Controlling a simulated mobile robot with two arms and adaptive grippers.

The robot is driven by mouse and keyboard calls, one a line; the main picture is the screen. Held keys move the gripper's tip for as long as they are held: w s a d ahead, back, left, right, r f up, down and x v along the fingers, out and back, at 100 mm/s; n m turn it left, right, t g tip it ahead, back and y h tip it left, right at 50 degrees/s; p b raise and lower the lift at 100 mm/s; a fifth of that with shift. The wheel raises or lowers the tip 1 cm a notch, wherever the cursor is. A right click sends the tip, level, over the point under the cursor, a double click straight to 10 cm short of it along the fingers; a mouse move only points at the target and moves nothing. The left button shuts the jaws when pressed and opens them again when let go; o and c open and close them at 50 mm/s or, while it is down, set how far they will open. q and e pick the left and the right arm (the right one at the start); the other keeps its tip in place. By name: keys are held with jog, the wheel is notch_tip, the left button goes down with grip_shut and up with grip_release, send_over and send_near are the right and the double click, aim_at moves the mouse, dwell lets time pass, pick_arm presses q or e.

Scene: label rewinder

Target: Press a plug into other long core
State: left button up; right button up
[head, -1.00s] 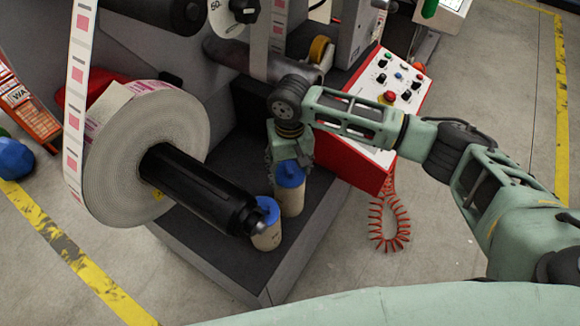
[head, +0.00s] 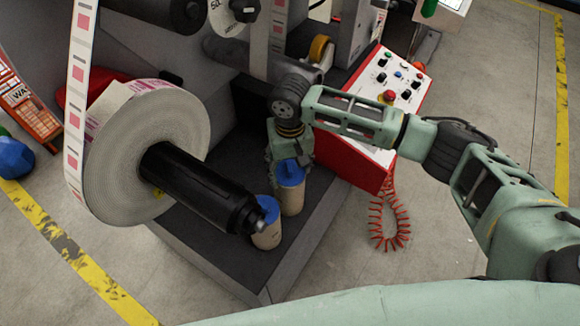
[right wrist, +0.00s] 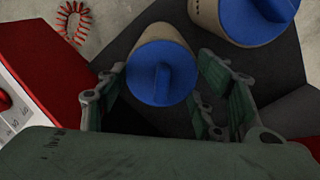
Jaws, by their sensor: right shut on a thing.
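Two beige cores stand upright on the dark machine base, each with a blue plug at its top. My right gripper (head: 288,157) points down at the farther core (head: 292,203), with its fingers on either side of the blue plug (head: 290,174). It is shut on this plug, which also shows between the fingers in the right wrist view (right wrist: 160,74). The plug sits at the core's top; how deep it is in cannot be told. The nearer core (head: 267,238) has its own plug (head: 268,209), partly behind the black spindle's end. My left gripper is not in view.
The black spindle (head: 195,185) with a large label roll (head: 120,165) juts out close left of the cores. A red-sided control panel (head: 385,95) stands right behind my right arm. A red coiled cable (head: 390,225) hangs at the right. The base's front edge is near the cores.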

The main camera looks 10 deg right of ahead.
aim_at(290, 167)
jog(key=shift+s+f, duration=0.1)
jog(key=shift+f, duration=0.05)
jog(key=o, duration=1.2)
notch_tip(290, 167, up, 12)
